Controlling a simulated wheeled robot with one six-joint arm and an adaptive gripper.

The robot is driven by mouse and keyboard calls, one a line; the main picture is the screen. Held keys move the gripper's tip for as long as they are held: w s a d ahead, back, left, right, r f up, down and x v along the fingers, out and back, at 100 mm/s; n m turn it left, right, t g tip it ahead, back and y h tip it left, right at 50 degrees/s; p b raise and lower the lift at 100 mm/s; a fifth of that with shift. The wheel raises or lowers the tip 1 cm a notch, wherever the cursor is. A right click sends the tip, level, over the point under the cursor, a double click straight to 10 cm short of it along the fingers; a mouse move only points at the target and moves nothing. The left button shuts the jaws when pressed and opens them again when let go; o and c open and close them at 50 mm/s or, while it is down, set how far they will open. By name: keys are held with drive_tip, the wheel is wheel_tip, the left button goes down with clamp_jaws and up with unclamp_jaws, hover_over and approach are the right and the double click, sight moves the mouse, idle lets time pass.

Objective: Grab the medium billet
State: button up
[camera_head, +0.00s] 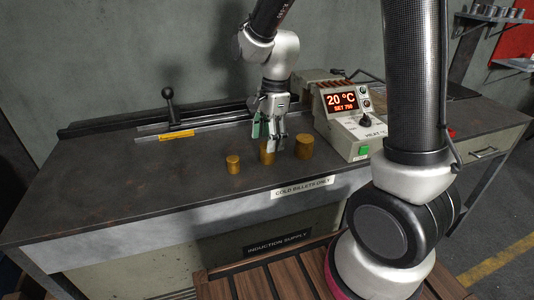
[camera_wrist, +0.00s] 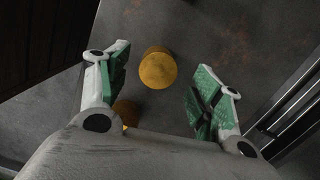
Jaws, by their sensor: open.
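Three brass-coloured cylinders stand upright in a row on the bench. The left billet (camera_head: 233,165) looks smallest and the right billet (camera_head: 304,147) largest. The middle billet (camera_head: 267,157) looks in between, so I take it for the medium one; its top is partly hidden by my gripper. My gripper (camera_head: 268,133) points down with its jaws open and empty, seemingly above the billets. In the wrist view one billet (camera_wrist: 158,68) shows between the spread green finger pads, apart from both. A second billet (camera_wrist: 127,112) is partly hidden by my gripper. I cannot tell which billets these two are.
A heater box (camera_head: 348,120) reading 20 °C stands right of the billets. A lever (camera_head: 172,108) and rails (camera_head: 150,128) lie along the back of the bench. The bench top (camera_head: 110,185) is clear at the left.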

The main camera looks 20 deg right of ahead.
wheel_tip(320, 180, down, 5)
drive_tip(key=shift+s+a, duration=0.1)
clamp_jaws()
idle(0.4)
